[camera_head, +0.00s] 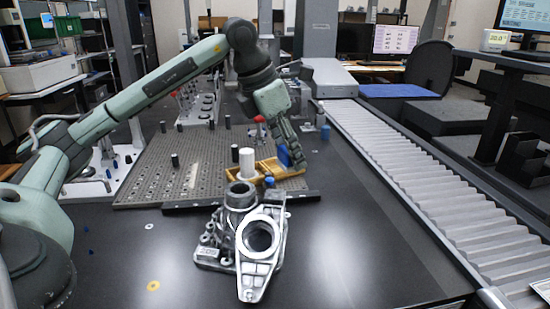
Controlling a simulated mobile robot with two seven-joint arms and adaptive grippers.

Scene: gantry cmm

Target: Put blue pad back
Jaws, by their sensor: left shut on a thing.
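My left gripper (292,155) reaches in from the upper left and points down over the right part of the wooden tray. It is shut on a small blue pad (284,156), which shows at the left of its fingers. The pad is just above or inside the tray (246,175); I cannot tell whether it touches. The fingers hide part of the tray. My right gripper is not in view.
A metal casting (256,238) stands in front on the dark table (350,235). A white cylinder (247,162) stands by the tray on the perforated plate (150,186). Several dark pins stand on the plate. A roller conveyor (430,185) runs along the right.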

